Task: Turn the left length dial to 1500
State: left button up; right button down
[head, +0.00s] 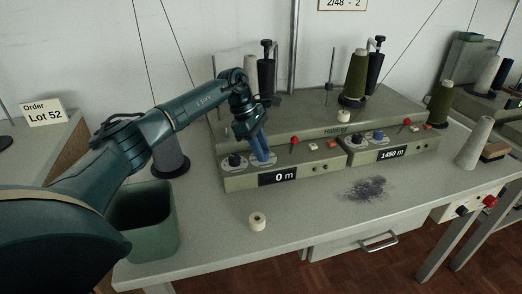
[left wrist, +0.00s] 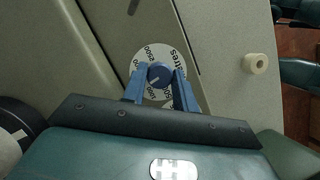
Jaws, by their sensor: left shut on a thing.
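The left length dial is a blue knob (left wrist: 160,75) on a white scale disc (left wrist: 145,55) with printed numbers and part of the word "metres". A pale pointer line shows on the knob. My left gripper (left wrist: 160,88) has its two blue fingers on either side of the knob and is shut on it. In the head view my left gripper (head: 263,150) reaches down onto the left control box (head: 235,184), and its fingers hide most of the dial. The display (head: 284,177) on that box reads "0 m". My right gripper is not in view.
The right box's display (head: 391,153) reads "1450 m". A small pale roll (head: 257,221) and dark lint (head: 367,187) lie on the table. A green bin (head: 150,225) stands at left.

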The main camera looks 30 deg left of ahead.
pick_arm(q)
jog(key=shift+m, duration=0.6)
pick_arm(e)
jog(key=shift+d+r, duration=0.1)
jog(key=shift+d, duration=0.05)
pick_arm(q)
jog(key=shift+g, duration=0.3)
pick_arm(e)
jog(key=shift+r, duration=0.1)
pick_arm(q)
jog(key=shift+m, duration=0.3)
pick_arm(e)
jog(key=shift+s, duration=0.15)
pick_arm(q)
jog(key=o, duration=0.7)
jog(key=shift+o, duration=1.3)
jog(key=shift+r, duration=0.1)
